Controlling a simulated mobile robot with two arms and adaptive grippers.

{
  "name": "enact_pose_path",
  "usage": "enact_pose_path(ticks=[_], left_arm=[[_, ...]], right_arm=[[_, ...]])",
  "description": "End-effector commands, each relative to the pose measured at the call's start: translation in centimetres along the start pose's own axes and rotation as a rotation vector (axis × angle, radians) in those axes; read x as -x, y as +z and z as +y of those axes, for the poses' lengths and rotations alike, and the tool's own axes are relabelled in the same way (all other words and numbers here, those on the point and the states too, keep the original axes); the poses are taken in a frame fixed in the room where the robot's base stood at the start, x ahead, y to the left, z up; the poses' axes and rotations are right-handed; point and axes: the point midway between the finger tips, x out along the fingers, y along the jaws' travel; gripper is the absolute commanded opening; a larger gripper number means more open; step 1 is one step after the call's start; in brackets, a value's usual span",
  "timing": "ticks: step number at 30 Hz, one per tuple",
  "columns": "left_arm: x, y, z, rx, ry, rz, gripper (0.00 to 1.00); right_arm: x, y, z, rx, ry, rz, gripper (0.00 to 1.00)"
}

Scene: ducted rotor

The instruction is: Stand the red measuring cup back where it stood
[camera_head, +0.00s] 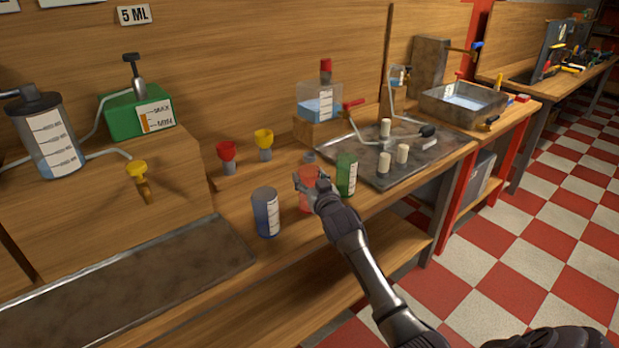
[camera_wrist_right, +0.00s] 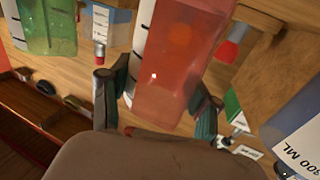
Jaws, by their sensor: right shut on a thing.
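The red measuring cup (camera_head: 306,200) stands between the blue cup and the green cup near the bench's front edge; part of it is hidden by my gripper. My right gripper (camera_head: 311,182) is shut on it. In the right wrist view the translucent red cup (camera_wrist_right: 180,65) fills the middle, with a finger of my right gripper (camera_wrist_right: 158,105) on each side. Whether the cup's base touches the bench is hard to tell. My left gripper is not in view.
A blue measuring cup (camera_head: 266,213) stands left of the red one and a green cup (camera_head: 346,175) close on its right. Red (camera_head: 227,157) and yellow (camera_head: 264,143) funnels stand behind. A metal tray (camera_head: 376,160) with white pegs lies to the right.

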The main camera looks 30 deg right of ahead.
Motion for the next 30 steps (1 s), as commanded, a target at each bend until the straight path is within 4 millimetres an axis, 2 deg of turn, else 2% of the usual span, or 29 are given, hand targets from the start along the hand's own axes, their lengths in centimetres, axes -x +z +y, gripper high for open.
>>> enact_pose_path(ticks=[13, 29, 30], left_arm=[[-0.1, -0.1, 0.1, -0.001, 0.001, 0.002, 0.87], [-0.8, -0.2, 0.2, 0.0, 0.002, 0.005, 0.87], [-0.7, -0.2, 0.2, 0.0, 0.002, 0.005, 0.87]], right_arm=[[0.0, 0.1, 0.0, 0.0, 0.0, 0.002, 0.21], [0.0, 1.1, 0.0, 0.0, 0.0, 0.002, 0.21], [0.0, 1.1, 0.0, 0.0, 0.0, 0.002, 0.67]])
